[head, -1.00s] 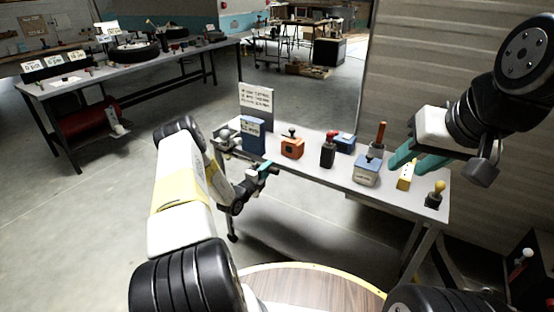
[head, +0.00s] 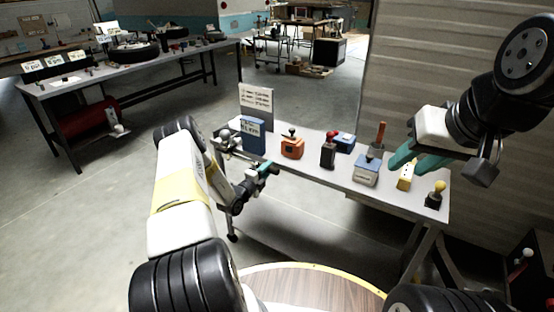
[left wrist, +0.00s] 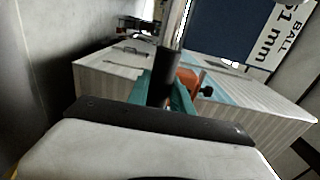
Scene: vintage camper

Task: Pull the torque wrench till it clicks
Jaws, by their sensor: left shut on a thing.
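The torque wrench (left wrist: 162,64) shows in the left wrist view as a dark grip with a grey metal shaft running up from it. My left gripper (head: 266,167) is at the near left edge of the workbench, its teal fingers shut on the wrench's dark grip. The wrench is small and hard to make out in the head view. A grey metal fixture (head: 224,136) stands on the bench corner just beyond this gripper. My right gripper (head: 416,162) hangs over the right part of the bench, its teal fingers apart and empty.
A ribbed wall rises at right. Floor left of the bench is clear.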

